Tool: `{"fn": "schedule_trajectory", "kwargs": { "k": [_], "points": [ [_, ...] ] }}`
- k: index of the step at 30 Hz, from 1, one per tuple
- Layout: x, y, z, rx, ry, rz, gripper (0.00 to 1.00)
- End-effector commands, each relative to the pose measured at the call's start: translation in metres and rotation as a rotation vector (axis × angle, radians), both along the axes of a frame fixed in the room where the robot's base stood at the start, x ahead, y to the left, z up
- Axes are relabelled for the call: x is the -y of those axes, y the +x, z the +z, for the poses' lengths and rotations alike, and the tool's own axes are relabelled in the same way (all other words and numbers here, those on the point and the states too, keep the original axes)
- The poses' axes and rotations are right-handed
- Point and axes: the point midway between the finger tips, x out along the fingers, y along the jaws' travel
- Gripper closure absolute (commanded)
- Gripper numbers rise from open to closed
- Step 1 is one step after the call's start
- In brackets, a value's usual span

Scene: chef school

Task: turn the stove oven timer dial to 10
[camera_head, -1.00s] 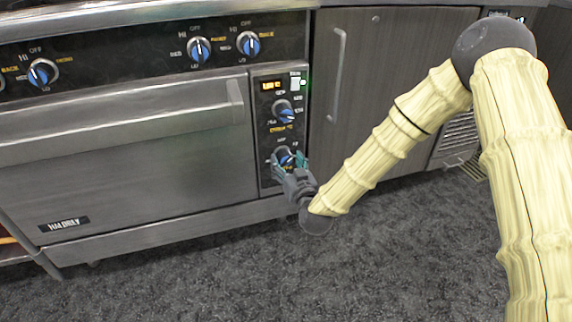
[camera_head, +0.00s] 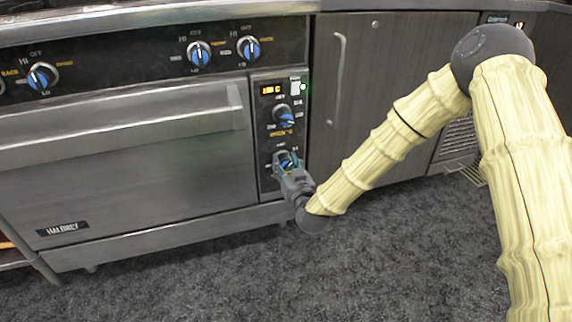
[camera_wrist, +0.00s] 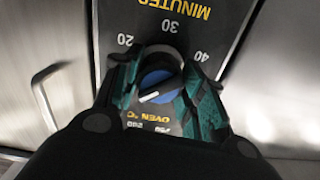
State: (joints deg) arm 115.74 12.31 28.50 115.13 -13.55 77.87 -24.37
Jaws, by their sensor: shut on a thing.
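The timer dial (camera_wrist: 160,84) is a round knob with a blue face and a white pointer line, low on the oven's control panel. In the wrist view the panel reads upside down, with "MINUTES" and the marks 20, 30 and 40 beyond the dial. The pointer line slants from lower left to upper right; I cannot tell which end marks the setting, and other numbers are hidden. My gripper (camera_head: 288,160) has its green-padded fingers on either side of the dial, shut on it; the fingertips also show in the wrist view (camera_wrist: 160,62).
The oven temperature dial (camera_head: 283,115) sits above the timer dial, under a lit display (camera_head: 271,90). The oven door (camera_head: 130,140) with its bar handle is at left. A grey cabinet door (camera_head: 390,80) is at right. The dark floor (camera_head: 200,280) in front is clear.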

Motion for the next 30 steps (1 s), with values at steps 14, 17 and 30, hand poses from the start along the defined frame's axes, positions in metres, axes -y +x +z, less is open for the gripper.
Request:
{"fn": "schedule_trajectory", "kwargs": {
  "k": [14,17,30],
  "points": [
    [0.0009,0.0000,0.0001,-0.058,0.175,-0.001,0.83],
    [0.0009,0.0001,-0.0005,-0.059,0.178,-0.001,0.83],
    [0.0003,0.0000,-0.0002,-0.058,0.177,0.000,0.38]
  ]
}}
